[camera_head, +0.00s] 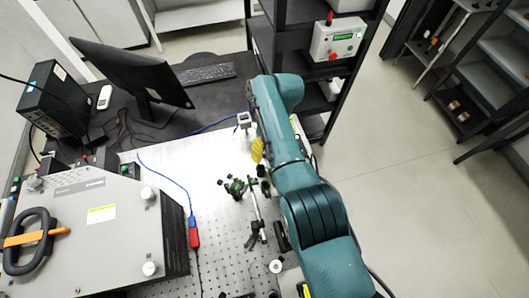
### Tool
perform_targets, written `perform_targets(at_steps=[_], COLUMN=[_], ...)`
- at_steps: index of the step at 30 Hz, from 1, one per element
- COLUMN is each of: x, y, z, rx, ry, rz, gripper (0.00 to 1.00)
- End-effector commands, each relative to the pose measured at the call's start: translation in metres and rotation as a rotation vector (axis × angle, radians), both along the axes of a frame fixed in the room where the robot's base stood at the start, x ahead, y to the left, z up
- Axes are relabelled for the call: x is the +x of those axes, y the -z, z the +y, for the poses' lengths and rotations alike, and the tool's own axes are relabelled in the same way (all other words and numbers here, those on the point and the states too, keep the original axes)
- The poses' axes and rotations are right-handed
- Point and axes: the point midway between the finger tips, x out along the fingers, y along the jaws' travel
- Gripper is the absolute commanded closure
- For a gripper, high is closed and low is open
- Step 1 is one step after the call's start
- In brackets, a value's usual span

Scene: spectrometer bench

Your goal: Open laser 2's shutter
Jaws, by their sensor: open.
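I cannot tell which device is laser 2, and I cannot make out its shutter. The metal optical breadboard (222,240) carries small optics, including a green and black mount (235,188) and a slim rail-like part (256,210). A yellow piece (257,150) and a small pale box (244,119) show just left of my teal arm. My arm reaches up from the lower right and bends over the breadboard's far right side. It hides part of the bench. My gripper cannot be made out; the arm seems to cover it.
A large grey instrument (85,240) with a black handle fills the left. A monitor (130,75), keyboard (205,74) and computer (55,95) stand behind. A white control box (338,40) with a red button hangs on the black rack. Open floor (400,170) lies right.

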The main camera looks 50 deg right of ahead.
Motion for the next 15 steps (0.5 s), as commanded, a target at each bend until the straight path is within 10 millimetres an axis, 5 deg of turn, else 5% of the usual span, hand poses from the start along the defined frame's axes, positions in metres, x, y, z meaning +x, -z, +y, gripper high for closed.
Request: perform_targets(at_steps=[5,15], x=[0.001,0.002], y=[-0.009,-0.086], z=[-0.004,-0.033], rx=[-0.001,-0.002], ry=[0.001,0.002], rz=[-0.002,-0.002], gripper=[0.58,0.58])
